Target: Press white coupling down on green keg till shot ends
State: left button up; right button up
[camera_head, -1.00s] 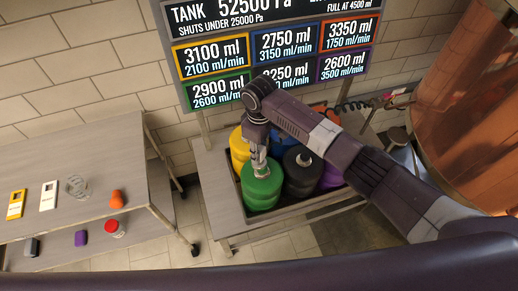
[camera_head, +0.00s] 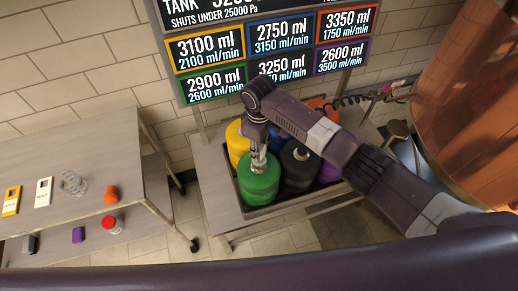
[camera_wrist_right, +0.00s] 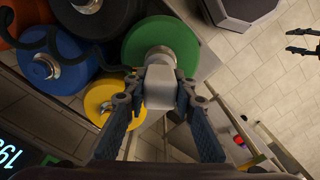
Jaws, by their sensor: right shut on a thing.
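The green keg (camera_head: 259,187) stands at the front left of a tray of kegs. My right gripper (camera_head: 258,160) is above it, pointing down. In the right wrist view my right gripper (camera_wrist_right: 160,98) is shut on the white coupling (camera_wrist_right: 160,88), one finger on each side. The coupling lines up with the metal neck of the green keg (camera_wrist_right: 135,48) and appears to meet it; the exact contact is hidden. My left gripper (camera_wrist_right: 302,41) shows at the right edge of the wrist view, its fingers apart and empty.
Yellow (camera_head: 236,145), black (camera_head: 298,172), blue and purple kegs crowd the tray. A board (camera_head: 270,55) behind shows 2900 ml in green; its top is cut off. A grey table (camera_head: 90,170) with small items stands left, a copper vessel (camera_head: 470,110) right.

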pick_arm(q)
jog(key=shift+d, duration=0.15)
pick_arm(e)
jog(key=shift+a, duration=0.1)
jog(key=shift+f, duration=0.2)
pick_arm(q)
jog(key=shift+s+d+f+b, duration=0.1)
jog(key=shift+d+f+b, duration=0.2)
jog(key=shift+f+b, duration=0.2)
pick_arm(e)
jog(key=shift+f, duration=0.5)
pick_arm(q)
jog(key=shift+a, duration=0.15)
pick_arm(e)
jog(key=shift+s+f, duration=0.1)
pick_arm(q)
jog(key=shift+r, duration=0.1)
pick_arm(e)
notch_tip(320, 180, up, 2)
jog(key=p, duration=0.2)
jog(key=shift+p, duration=0.3)
jog(key=shift+r, duration=0.85)
pick_arm(q)
notch_tip(320, 180, up, 2)
jog(key=shift+r, duration=0.2)
